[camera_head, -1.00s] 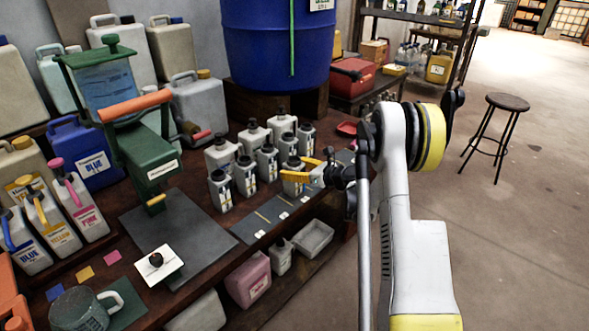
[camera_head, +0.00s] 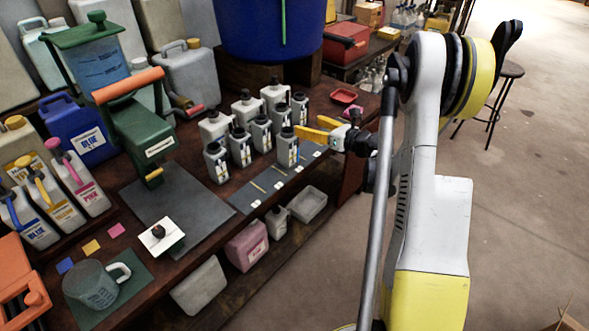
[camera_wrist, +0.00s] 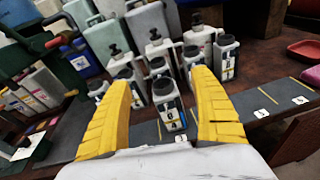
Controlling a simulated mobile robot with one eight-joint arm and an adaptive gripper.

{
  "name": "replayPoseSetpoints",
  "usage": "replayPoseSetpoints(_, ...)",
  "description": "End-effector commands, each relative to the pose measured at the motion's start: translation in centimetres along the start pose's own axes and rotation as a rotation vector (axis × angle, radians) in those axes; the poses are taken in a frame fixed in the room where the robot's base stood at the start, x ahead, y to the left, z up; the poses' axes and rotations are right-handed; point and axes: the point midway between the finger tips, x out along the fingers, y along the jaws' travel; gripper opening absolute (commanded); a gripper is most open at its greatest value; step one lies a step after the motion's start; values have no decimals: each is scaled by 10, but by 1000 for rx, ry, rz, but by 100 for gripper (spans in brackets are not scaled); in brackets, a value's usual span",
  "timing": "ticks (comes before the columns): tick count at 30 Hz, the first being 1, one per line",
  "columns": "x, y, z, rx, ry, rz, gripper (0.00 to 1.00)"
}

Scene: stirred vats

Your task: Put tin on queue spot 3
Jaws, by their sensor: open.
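Several grey tins with black caps stand grouped on the bench. The frontmost tin (camera_head: 288,148) stands upright at the dark queue mat (camera_head: 244,200), which has yellow lines and white number tags. In the wrist view this tin (camera_wrist: 169,108) stands centred between the yellow fingers of my gripper (camera_wrist: 168,95), beyond the palm. A white tag (camera_wrist: 182,138) shows at its foot; its number is unclear. Two other tags (camera_wrist: 262,113) lie to the right on bare mat. In the head view my gripper (camera_head: 318,132) is open, just right of the tin. I cannot tell whether a finger touches it.
Other tins (camera_head: 240,148) stand close behind and left. A green press (camera_head: 142,130) and a white card with a black knob (camera_head: 160,235) are further left. A blue vat (camera_head: 268,30) rises behind. A red dish (camera_head: 343,96) lies at the back right.

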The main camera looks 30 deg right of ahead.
Motion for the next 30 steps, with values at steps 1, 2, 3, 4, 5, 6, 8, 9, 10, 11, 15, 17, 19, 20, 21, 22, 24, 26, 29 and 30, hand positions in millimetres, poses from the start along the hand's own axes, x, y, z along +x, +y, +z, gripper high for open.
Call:
replayPoseSetpoints(1, 4, 11, 38, 78, -63, -22, 73)
replayPoseSetpoints(2, 5, 16, 64, 146, -112, -42, 73)
replayPoseSetpoints(3, 4, 23, 99, 249, -180, -69, 73)
replayPoseSetpoints(4, 2, 28, 125, 335, -233, -89, 73)
replayPoseSetpoints(5, -2, 33, 148, 427, -284, -109, 73)
replayPoseSetpoints(6, -8, 40, 176, 553, -347, -132, 73)
replayPoseSetpoints(8, -20, 50, 208, 750, -433, -164, 73)
replayPoseSetpoints(9, -29, 56, 224, 886, -484, -185, 73)
replayPoseSetpoints(10, -37, 61, 233, 991, -518, -202, 73)
replayPoseSetpoints(11, -45, 67, 239, 1097, -549, -218, 73)
replayPoseSetpoints(15, -86, 99, 232, 1608, -649, -314, 73)
replayPoseSetpoints(17, -103, 119, 214, 1829, -666, -371, 73)
replayPoseSetpoints(19, -125, 148, 184, 2082, -667, -456, 73)
replayPoseSetpoints(20, -134, 162, 169, 2187, -661, -499, 73)
replayPoseSetpoints(21, -146, 182, 147, 2320, -646, -565, 73)
replayPoseSetpoints(22, -156, 197, 131, 2412, -632, -617, 73)
replayPoseSetpoints(24, -177, 233, 94, 2599, -590, -748, 73)
replayPoseSetpoints(26, -194, 262, 67, 2722, -550, -860, 73)
replayPoseSetpoints(29, -217, 299, 34, 2855, -491, -1020, 73)
replayPoseSetpoints(30, -224, 310, 26, 2887, -472, -1068, 73)
